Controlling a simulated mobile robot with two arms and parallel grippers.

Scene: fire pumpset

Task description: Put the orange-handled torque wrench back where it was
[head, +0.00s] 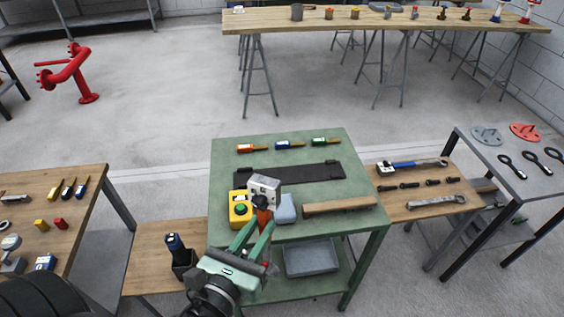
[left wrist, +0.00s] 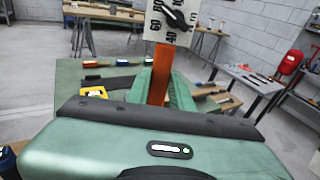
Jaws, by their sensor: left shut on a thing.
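The orange-handled torque wrench (head: 263,200) is upright in my left gripper (head: 258,230), above the front of the green table (head: 225,170). The gripper is shut on its orange handle. Its square light-grey head with a dial (head: 264,186) points up. In the left wrist view the orange handle (left wrist: 161,72) rises between the green fingers (left wrist: 161,95), and the dial (left wrist: 172,18) is cut off at the top edge. The wrench's lower end is hidden by the gripper. My right gripper is not in view.
On the green table lie a black mat (head: 290,174), a yellow device (head: 239,212), a grey-blue block (head: 285,208), a wooden block (head: 340,206) and several small coloured-handled tools behind. A grey tray (head: 312,258) is on the lower shelf. A side board (head: 415,175) holds wrenches.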

